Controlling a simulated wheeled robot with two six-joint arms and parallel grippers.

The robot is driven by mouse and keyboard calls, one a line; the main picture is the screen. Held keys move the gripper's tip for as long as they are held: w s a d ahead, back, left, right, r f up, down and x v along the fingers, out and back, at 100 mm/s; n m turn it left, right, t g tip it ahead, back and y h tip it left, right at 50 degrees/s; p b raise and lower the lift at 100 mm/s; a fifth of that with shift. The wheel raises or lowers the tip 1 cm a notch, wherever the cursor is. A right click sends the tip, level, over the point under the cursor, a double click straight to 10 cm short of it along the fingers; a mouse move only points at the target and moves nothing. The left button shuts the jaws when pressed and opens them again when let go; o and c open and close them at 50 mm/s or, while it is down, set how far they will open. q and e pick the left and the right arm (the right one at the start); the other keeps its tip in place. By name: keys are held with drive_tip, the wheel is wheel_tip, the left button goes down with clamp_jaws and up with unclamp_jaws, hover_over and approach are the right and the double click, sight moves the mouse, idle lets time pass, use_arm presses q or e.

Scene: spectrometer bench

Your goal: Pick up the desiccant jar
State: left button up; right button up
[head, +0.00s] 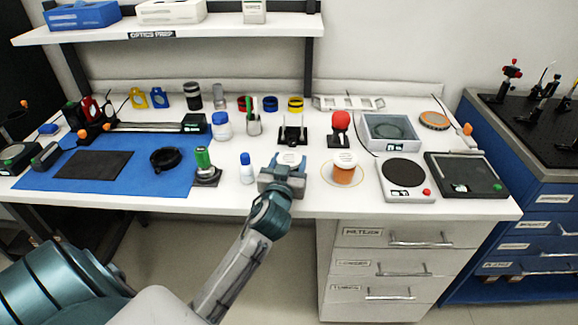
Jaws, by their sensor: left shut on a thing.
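My left gripper (284,178) is at the front of the white bench, shut on a white-lidded jar (291,158). Only the jar's pale lid shows above the gripper; its body is hidden, so I cannot tell its contents. A second jar with orange contents and a white lid (344,169) stands upright just to the right, inside a thin ring on the bench. The view does not show a readable label on either jar, so I cannot tell for sure which is the desiccant jar. My right gripper is not in view.
A small blue-capped white bottle (247,168) and a green-topped post (204,163) stand left of the gripper. A black stand (293,134) and a red-topped piece (340,126) are behind it. A round-plate device (404,174) is at right.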

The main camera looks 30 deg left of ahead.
use_arm(q)
wheel_tip(320, 180, up, 2)
drive_tip(key=shift+r, duration=0.25)
drive_tip(key=s+d+r, duration=0.1)
drive_tip(key=s, duration=1.5)
drive_tip(key=shift+d+r+p, duration=0.3)
drive_tip(key=shift+r+p, duration=0.1)
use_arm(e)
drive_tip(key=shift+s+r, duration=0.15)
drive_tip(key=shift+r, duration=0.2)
use_arm(q)
drive_tip(key=shift+f, duration=0.1)
drive_tip(key=w+d+f+m+h, duration=0.1)
drive_tip(key=d+f+m+h, duration=0.1)
drive_tip(key=d, duration=0.5)
drive_tip(key=w+d+f+m+t+h, duration=0.1)
drive_tip(key=w+d+f+m+h, duration=0.1)
drive_tip(key=d+f+h, duration=0.2)
drive_tip(key=shift+w+d+f+h, duration=0.15)
drive_tip(key=shift+d+f+h, duration=0.25)
drive_tip(key=shift+d+f, duration=1)
